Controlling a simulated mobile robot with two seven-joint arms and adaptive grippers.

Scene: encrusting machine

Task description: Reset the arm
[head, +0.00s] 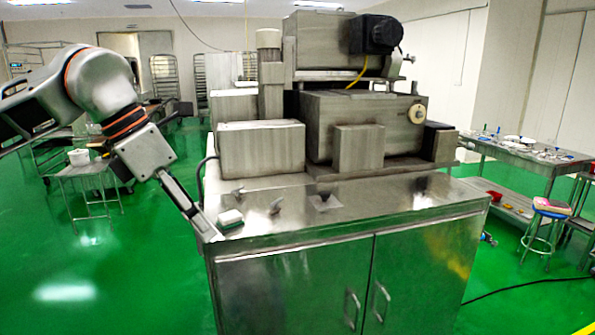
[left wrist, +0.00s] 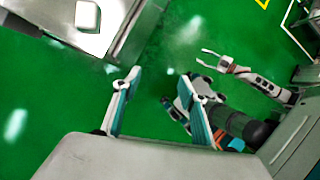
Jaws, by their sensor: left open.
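My left gripper (head: 205,230) hangs beside the front left corner of the steel cabinet (head: 290,270) in the head view, pointing down and to the right. In the left wrist view its two fingers (left wrist: 159,76) stand apart with nothing between them, above the green floor. In the left wrist view another gripper (left wrist: 204,58), which looks like my right one, has its two fingers spread and nothing between them. It does not show in the head view.
A small white block with a green base (head: 230,218) sits at the cabinet top's left corner, close to my left gripper. The encrusting machine (head: 350,120) stands behind. A side table (head: 540,160) and blue stool (head: 550,207) are at right. Green floor is open at left.

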